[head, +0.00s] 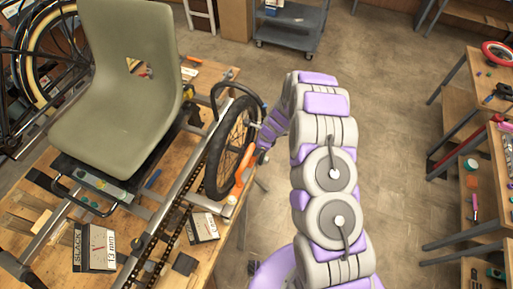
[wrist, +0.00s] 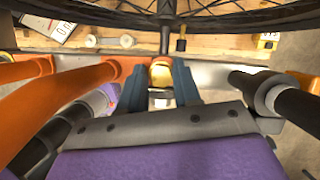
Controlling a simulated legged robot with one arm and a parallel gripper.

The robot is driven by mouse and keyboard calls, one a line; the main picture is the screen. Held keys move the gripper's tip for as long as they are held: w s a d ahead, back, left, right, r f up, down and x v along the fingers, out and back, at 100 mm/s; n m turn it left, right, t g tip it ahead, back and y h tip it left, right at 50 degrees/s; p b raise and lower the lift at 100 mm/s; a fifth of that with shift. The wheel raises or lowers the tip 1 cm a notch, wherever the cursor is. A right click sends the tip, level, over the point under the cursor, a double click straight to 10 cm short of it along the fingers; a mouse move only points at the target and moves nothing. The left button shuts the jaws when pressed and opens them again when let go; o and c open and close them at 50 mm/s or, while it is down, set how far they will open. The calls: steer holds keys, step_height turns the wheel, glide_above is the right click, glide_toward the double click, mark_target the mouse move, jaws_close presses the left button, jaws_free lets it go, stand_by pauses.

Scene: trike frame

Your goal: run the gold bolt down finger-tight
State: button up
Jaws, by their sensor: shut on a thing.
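The gold bolt (wrist: 161,74) shows in the wrist view as a short golden head between the two blue-grey fingers of my gripper (wrist: 160,82). The fingers are shut on it from both sides. Its shank is hidden, and I cannot tell how far it is run in. A dark rod stands just beyond it, below the wheel. In the head view my gripper (head: 262,148) is small, beside the right side of the trike's wheel (head: 213,165), close to an orange part (head: 240,182). The bolt cannot be made out there.
The trike frame with its grey seat (head: 120,85) lies on a wooden workbench (head: 205,262). In the wrist view, orange tubes (wrist: 60,92) lie close on the left and a dark cylinder (wrist: 285,103) on the right. Wheel spokes cross above. Open floor lies right of my arm.

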steer(key=shift+s+f+m, duration=0.25)
steer(key=shift+m, duration=0.35)
steer(key=shift+s+a+m+t, duration=0.1)
steer(key=shift+m+t, duration=0.2)
steer(key=shift+m, duration=0.6)
steer(key=shift+m+t+h, duration=0.4)
steer(key=shift+m+t, duration=0.1)
steer(key=shift+m, duration=0.3)
